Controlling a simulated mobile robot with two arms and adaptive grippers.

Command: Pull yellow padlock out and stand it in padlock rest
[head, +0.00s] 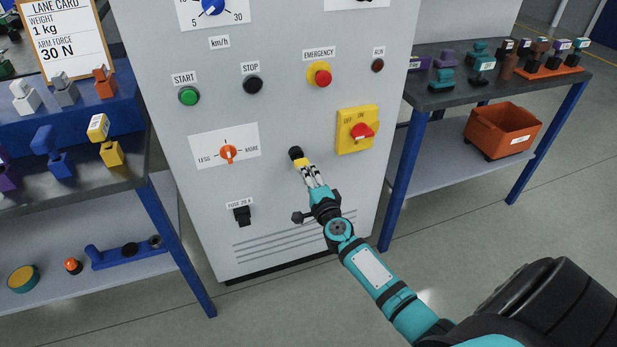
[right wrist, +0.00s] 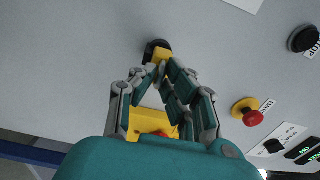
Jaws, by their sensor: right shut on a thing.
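A small yellow thing (head: 302,163), which I take for the yellow padlock, is at the black round fitting (head: 295,153) on the grey cabinet front. My right gripper (head: 305,167) is shut on it. In the right wrist view, the yellow thing (right wrist: 162,56) is between the fingertips, against the black fitting (right wrist: 154,46); I cannot tell how deep it sits. Another yellow piece (head: 110,152) with a white tag stands on the left table. I cannot tell which thing is the padlock rest. My left gripper is not in view.
The cabinet (head: 290,210) carries a yellow switch plate with a red handle (head: 362,131), an emergency button (head: 322,77) and an orange knob (head: 228,154). Tables with small coloured pieces stand at left (head: 120,178) and right (head: 455,97). An orange crate (head: 502,128) is on the right shelf.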

